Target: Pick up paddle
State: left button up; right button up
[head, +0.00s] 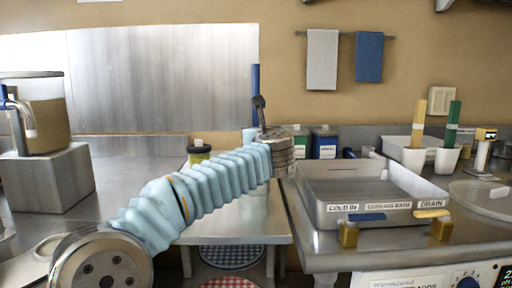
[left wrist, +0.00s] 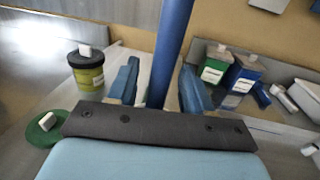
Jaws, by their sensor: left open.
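A tall blue rod, which looks like the paddle's handle (head: 255,80), stands upright beyond my left wrist in the head view. In the left wrist view the blue handle (left wrist: 172,45) rises between the two blue fingers of my left gripper (left wrist: 160,85). The fingers are open, with a gap visible on each side of the handle. In the head view my left gripper (head: 259,106) is mostly hidden behind its own wrist. The handle's lower end is hidden in both views. My right gripper is not in view.
A metal tray (head: 340,210) with a blue and a yellow handle at its front sits on the right counter. White bins (head: 400,146) with a yellow and a green piece stand behind it. A yellow-green jar (left wrist: 88,72) and green and blue containers (left wrist: 240,80) flank the handle.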

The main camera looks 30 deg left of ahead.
pick_arm(q)
grip_shut()
dwell(0.3)
jog(key=shift+r, duration=0.1)
